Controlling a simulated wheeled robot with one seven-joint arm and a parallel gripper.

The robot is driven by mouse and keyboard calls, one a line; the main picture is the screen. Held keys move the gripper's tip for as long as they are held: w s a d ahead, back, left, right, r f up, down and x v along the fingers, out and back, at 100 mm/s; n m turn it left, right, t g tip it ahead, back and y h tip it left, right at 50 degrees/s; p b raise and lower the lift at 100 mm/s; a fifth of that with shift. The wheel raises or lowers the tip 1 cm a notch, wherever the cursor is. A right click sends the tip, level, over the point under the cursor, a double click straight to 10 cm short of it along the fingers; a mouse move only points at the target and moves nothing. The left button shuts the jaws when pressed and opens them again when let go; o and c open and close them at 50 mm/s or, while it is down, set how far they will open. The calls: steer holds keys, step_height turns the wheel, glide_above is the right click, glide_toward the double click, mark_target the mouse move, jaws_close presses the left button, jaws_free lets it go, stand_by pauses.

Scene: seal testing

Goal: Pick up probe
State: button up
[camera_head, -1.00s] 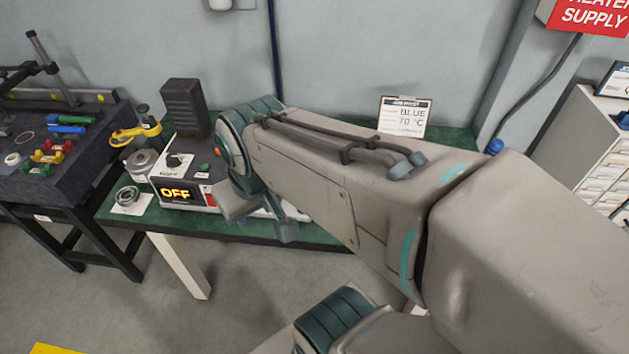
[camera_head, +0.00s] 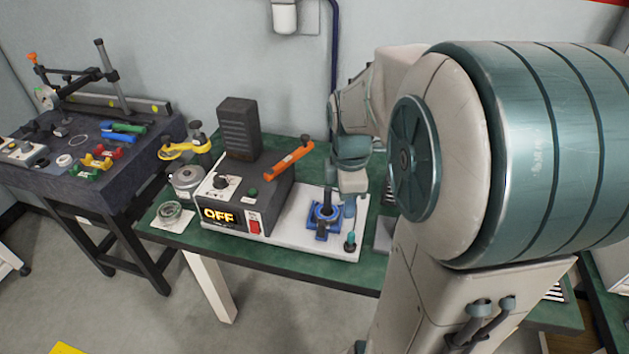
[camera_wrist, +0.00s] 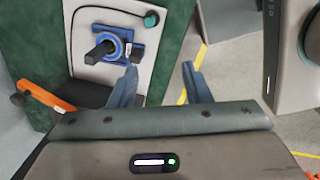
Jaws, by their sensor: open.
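A small teal-topped piece, which looks like the probe (camera_head: 350,241), stands at the right front corner of a white base plate (camera_head: 285,237). In the wrist view its round teal top (camera_wrist: 151,18) shows near the top edge, with a dark cable curving from it. My gripper (camera_head: 349,200) is beyond it, above the right part of the plate, and partly hidden by my arm. In the wrist view my gripper (camera_wrist: 159,69) has its two blue fingers apart with nothing between them. The probe is apart from the fingers.
A blue fixture with a dark upright post (camera_head: 325,213) stands beside the probe. A control box (camera_head: 240,205) reading OFF carries an orange-handled piece (camera_head: 289,160). A cluttered dark bench (camera_head: 150,150) is at left. The green table (camera_head: 290,262) is bare along its front edge.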

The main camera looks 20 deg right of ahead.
mark_target(351, 233)
steer(key=w+d+f+n, duration=0.1)
steer(key=f, duration=0.3)
steer(key=d+f+n, duration=0.1)
steer(key=f+n, duration=0.1)
steer(key=f, duration=0.2)
steer(key=w+d+f+n+b, duration=0.1)
steer(key=f+n, duration=0.1)
steer(key=f, duration=0.2)
steer(key=shift+w+d+f+g+y, duration=0.3)
steer(key=shift+d+g, duration=0.05)
steer(key=shift+g, duration=0.05)
steer(key=shift+s+a+f, duration=0.1)
steer(key=shift+a+f, duration=0.05)
steer(key=shift+f, duration=2.45)
jaws_close()
